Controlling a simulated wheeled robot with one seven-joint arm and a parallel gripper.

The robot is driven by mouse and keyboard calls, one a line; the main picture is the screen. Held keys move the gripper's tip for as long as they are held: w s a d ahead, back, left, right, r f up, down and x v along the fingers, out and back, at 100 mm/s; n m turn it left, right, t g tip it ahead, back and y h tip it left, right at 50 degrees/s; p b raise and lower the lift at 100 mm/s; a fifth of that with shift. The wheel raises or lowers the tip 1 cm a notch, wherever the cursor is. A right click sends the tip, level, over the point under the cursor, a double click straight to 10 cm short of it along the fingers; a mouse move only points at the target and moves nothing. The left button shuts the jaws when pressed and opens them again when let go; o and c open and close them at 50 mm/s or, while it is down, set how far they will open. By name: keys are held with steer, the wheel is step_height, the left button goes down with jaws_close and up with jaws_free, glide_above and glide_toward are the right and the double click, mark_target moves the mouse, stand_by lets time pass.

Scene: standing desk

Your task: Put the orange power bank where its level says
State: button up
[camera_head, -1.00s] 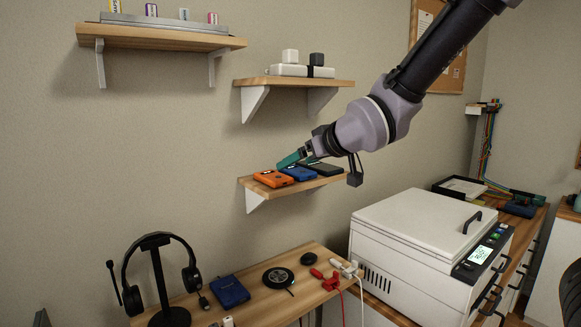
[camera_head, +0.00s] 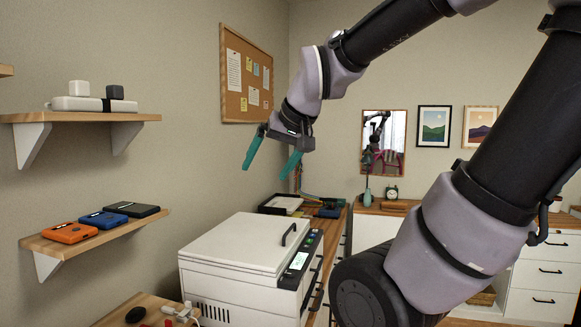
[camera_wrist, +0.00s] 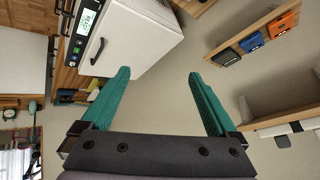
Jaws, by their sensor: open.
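The orange power bank (camera_head: 69,233) lies at the near left end of a low wooden wall shelf (camera_head: 60,250), beside a blue power bank (camera_head: 103,219) and a black one (camera_head: 133,209). In the wrist view the orange one (camera_wrist: 283,22) is at the upper right, with the blue one (camera_wrist: 251,42) and the black one (camera_wrist: 227,56). Its level marking is too small to read. My gripper (camera_head: 272,160), with teal fingers, is open and empty in the air above the white lidded box, well away from the shelf.
A white lidded box (camera_head: 235,240) with a lit display stands below my gripper. An upper shelf (camera_head: 80,116) holds a white power strip and plugs. A black tray (camera_head: 285,204) and a long cabinet lie beyond. The air around my gripper is clear.

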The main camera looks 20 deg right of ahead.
steer(key=s+d+m, duration=0.2)
steer(key=s+d, duration=0.1)
steer(key=s, duration=0.2)
steer(key=shift+s+r+g+h, duration=0.15)
steer(key=shift+g+h, duration=0.15)
